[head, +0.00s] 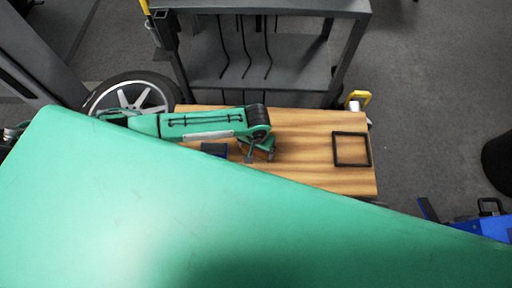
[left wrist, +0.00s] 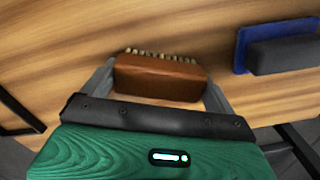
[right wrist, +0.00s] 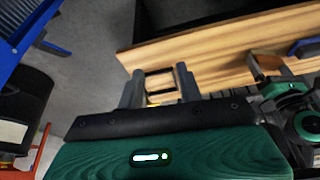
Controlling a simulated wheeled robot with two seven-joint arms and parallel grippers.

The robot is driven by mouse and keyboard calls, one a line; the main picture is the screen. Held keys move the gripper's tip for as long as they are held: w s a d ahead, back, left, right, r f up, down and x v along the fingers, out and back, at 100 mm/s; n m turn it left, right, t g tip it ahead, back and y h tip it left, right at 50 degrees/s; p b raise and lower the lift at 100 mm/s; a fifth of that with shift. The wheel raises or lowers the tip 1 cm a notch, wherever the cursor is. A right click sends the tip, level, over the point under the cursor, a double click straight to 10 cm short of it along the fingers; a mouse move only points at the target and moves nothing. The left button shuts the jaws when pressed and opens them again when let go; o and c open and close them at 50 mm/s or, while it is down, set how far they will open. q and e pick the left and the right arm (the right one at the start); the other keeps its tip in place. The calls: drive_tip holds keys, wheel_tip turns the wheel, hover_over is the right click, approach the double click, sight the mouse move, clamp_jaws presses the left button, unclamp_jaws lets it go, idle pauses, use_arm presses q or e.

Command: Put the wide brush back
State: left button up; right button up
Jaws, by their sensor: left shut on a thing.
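The wide brush (left wrist: 158,78) is a brown wooden block with a row of pale bristles along its far edge, seen in the left wrist view. My left gripper (head: 259,154) is shut on it, one finger at each end, over the wooden bench. I cannot tell whether the brush touches the bench top. A black square frame (head: 351,149) lies on the right part of the bench, to the right of the left gripper. It also shows in the right wrist view (right wrist: 159,72), beyond the fingers. My right gripper (right wrist: 160,88) is open and empty; the head view does not show it.
The wooden bench (head: 310,128) has clear room between the left gripper and the frame. A blue and dark grey block (head: 213,149) lies left of the gripper. A wheel (head: 130,95) stands at the left, a grey shelf rack (head: 275,80) behind. A yellow-handled thing (head: 358,98) is near the back right corner.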

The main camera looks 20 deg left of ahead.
use_arm(q)
drive_tip(key=o, duration=0.7)
drive_tip(key=shift+f, duration=0.1)
drive_tip(key=shift+r, duration=0.75)
wheel_tip(320, 180, up, 11)
drive_tip(key=p, duration=0.3)
drive_tip(key=s+d+m+t+h, duration=0.2)
drive_tip(key=s+d+h, duration=0.2)
drive_tip(key=s+d, duration=0.15)
drive_tip(key=s+a+f+y, duration=0.1)
drive_tip(key=s+a, duration=0.2)
drive_tip(key=a, duration=0.1)
drive_tip(key=s+a+f+t+y, duration=0.1)
drive_tip(key=s+a, duration=0.1)
drive_tip(key=a, duration=0.3)
drive_tip(key=s+a+f+n+y, duration=0.1)
drive_tip(key=s+a, duration=0.2)
drive_tip(key=a, duration=0.1)
drive_tip(key=shift+s+a, duration=0.35)
use_arm(e)
drive_tip(key=shift+g, duration=0.3)
drive_tip(key=x, duration=0.6)
drive_tip(key=shift+s, duration=0.25)
drive_tip(key=shift+s+f, duration=0.1)
drive_tip(key=shift+s, duration=0.05)
